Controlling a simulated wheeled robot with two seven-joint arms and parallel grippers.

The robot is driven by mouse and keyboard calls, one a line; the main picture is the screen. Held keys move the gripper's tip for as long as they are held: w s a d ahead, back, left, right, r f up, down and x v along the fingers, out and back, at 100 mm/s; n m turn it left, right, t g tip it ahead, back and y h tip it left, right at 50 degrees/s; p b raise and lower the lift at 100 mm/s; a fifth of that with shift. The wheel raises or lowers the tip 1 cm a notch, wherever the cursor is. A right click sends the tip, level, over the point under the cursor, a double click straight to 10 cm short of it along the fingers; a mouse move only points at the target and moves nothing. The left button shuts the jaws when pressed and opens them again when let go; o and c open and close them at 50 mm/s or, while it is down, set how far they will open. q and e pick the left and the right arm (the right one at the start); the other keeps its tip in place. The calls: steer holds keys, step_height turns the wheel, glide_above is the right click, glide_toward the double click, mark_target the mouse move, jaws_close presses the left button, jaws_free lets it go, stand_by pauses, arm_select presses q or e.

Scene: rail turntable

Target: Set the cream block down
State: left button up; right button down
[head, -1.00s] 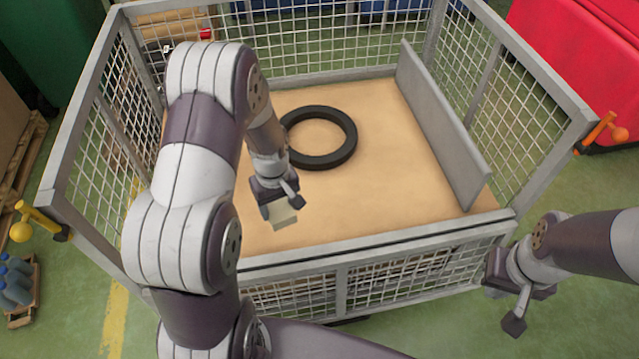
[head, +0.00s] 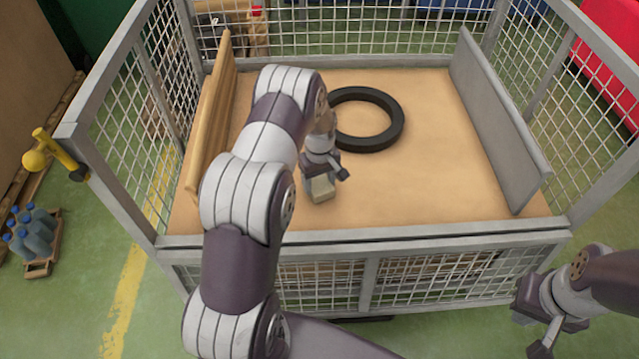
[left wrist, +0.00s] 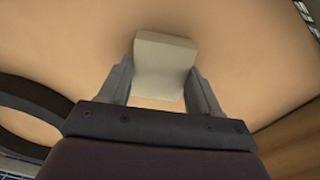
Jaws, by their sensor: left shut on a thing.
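The cream block (head: 321,188) is between the fingers of my left gripper (head: 322,178), over the near left-centre part of the tan deck (head: 430,190). My left gripper is shut on it. In the left wrist view the block (left wrist: 163,62) sits between the two fingers (left wrist: 160,88), its far end sticking out past them. I cannot tell whether its underside touches the deck. My right gripper (head: 538,325) hangs outside the cage at the lower right, away from the block. Whether it is open or shut is unclear.
A black ring (head: 368,143) lies on the deck just behind the left gripper. A wooden board (head: 212,120) stands along the left side and a grey panel (head: 500,125) along the right. Mesh walls with a grey front rail (head: 400,239) enclose the deck. Its right-centre is clear.

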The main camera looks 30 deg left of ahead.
arm_select(q)
steer(key=shift+f, duration=0.1)
steer(key=shift+f, duration=0.15)
steer(key=o, duration=1.1)
